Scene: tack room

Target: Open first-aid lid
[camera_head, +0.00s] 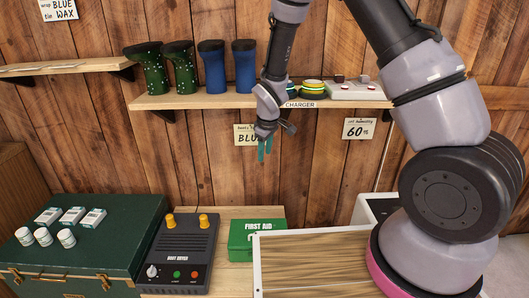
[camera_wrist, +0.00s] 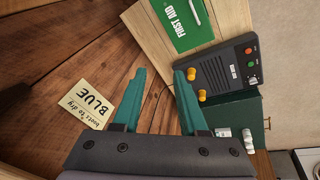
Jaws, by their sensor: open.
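The green first-aid box (camera_head: 256,240) sits on the wooden bench, right of the boot dryer, with its lid closed. In the wrist view the first-aid box (camera_wrist: 183,22) shows at the top, with a light bar-shaped handle on it. My gripper (camera_head: 264,150) has teal fingers and hangs in the air in front of the plank wall, above the box and apart from it. In the wrist view my gripper (camera_wrist: 160,78) is open, with nothing between its fingers.
The boot dryer (camera_head: 181,254) with orange knobs stands left of the box. A green trunk (camera_head: 95,240) holds white bottles and small boxes. A pale panelled top (camera_head: 320,262) lies close on the right. A shelf (camera_head: 215,99) with boots runs above.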

